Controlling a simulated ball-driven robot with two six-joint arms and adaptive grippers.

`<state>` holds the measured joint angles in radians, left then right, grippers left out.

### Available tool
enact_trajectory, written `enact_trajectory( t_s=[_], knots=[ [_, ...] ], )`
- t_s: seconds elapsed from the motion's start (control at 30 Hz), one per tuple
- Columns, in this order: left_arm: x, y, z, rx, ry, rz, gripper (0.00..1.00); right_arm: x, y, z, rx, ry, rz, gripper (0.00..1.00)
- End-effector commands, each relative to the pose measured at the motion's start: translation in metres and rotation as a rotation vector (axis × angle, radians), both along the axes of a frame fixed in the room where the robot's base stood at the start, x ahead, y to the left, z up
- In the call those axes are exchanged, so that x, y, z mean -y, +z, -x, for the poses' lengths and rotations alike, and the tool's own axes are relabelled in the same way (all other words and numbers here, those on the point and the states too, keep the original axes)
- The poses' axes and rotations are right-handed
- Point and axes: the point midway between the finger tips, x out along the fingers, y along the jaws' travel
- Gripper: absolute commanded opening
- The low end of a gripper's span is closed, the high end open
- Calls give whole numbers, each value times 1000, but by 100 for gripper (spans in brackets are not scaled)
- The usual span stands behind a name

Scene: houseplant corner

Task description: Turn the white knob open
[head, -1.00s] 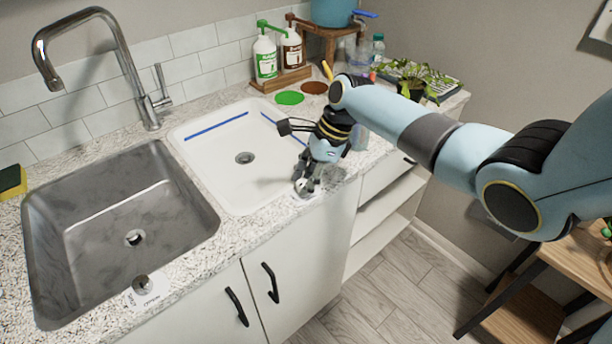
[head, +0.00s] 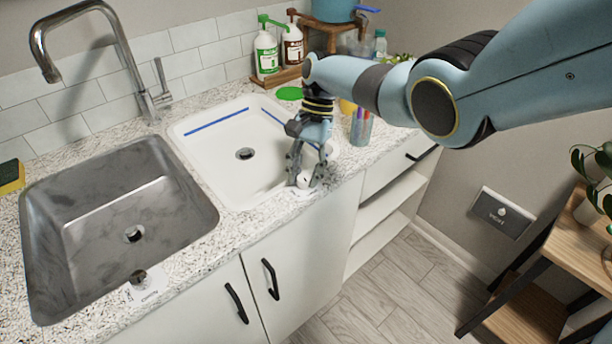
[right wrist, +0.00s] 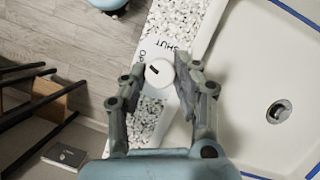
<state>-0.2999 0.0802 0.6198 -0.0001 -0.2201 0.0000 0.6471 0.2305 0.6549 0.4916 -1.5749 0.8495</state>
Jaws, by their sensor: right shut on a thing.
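The white knob (head: 304,180) stands on the counter's front strip, in front of the white basin. It also shows in the right wrist view (right wrist: 159,73) as a round cap with a short dark mark. A white label plate (right wrist: 163,52) under it carries "SHUT" and a partly covered word starting "OP". My right gripper (head: 305,178) points down at the counter with its fingers on either side of the knob, shut on it. The fingers hide part of the knob in the head view. My left gripper is not in view.
The white basin (head: 205,157) with blue lines lies behind the knob. A steel sink (head: 110,210) is on the left, with a dark knob (head: 138,277) at its front. A cup of pens (head: 361,127) stands right of my gripper. A wooden stand (head: 575,225) is at the right.

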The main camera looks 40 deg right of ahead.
Motion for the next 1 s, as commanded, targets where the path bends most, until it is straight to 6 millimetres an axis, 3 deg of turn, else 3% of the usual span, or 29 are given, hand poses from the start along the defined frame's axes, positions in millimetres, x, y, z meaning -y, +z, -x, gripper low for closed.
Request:
enact_trajectory(
  t_s=[0.5, 1.0],
  knots=[
    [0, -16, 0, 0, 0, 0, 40, -1, 0, -3, 3, 328, 0, 0],
    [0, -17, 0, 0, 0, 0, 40, -1, 0, -3, 3, 385, 1, 0]
  ],
)
